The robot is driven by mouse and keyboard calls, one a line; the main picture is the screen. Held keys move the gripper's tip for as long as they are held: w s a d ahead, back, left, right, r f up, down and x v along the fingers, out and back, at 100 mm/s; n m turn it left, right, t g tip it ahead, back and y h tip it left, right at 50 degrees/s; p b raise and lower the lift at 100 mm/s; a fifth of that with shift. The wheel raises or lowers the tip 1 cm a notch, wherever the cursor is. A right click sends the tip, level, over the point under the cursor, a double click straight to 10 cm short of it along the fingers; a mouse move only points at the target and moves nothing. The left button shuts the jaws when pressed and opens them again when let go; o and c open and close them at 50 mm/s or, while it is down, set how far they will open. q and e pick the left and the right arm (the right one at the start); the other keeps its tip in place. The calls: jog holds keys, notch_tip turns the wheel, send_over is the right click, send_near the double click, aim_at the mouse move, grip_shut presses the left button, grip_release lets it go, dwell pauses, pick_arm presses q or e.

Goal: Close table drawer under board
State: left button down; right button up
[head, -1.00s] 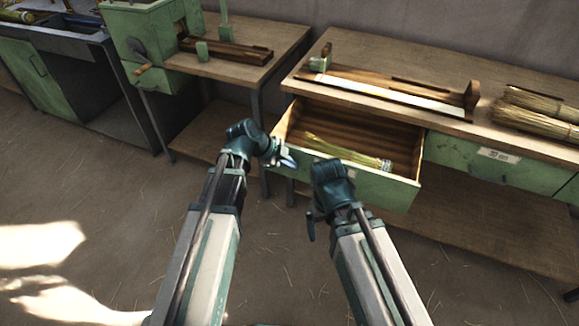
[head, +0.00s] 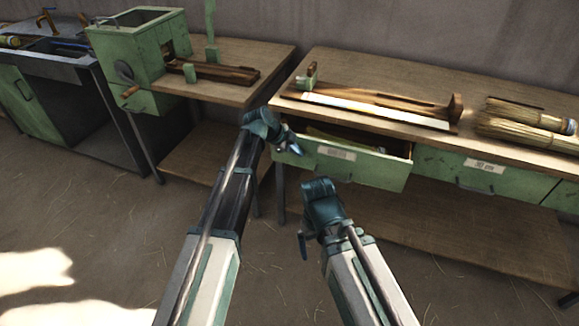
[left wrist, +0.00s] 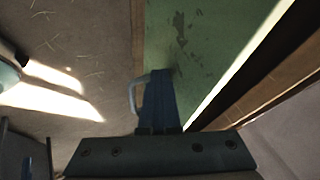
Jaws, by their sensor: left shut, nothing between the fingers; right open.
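The green table drawer (head: 362,168) with a white label is partly open under the table top. A narrow strip of its inside, with some yellowish bristles (head: 325,137), shows in the head view. The board (head: 375,107) lies on the table above it. My left gripper (head: 294,148) is shut and empty, its tip at the left end of the drawer front. In the left wrist view its fingers (left wrist: 158,100) overlap the green drawer front (left wrist: 195,45); contact is hard to tell. My right gripper (head: 304,243) is open, lower and in front of the drawer, apart from it.
Straw bundles (head: 520,122) lie on the table's right side. A closed green drawer (head: 470,174) is right of the open one. A green machine (head: 140,55) stands on the left table. The floor in front is clear.

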aim_at(313, 135)
pick_arm(q)
jog(key=w+d, duration=0.1)
jog(key=w, duration=0.2)
jog(key=w+d, duration=0.1)
jog(key=w, duration=0.3)
jog(key=w+d, duration=0.1)
jog(key=w, duration=0.3)
jog(key=shift+w+d, duration=0.15)
jog(key=shift+d, duration=0.15)
jog(key=shift+w, duration=0.2)
jog(key=shift+w+d+r, duration=0.1)
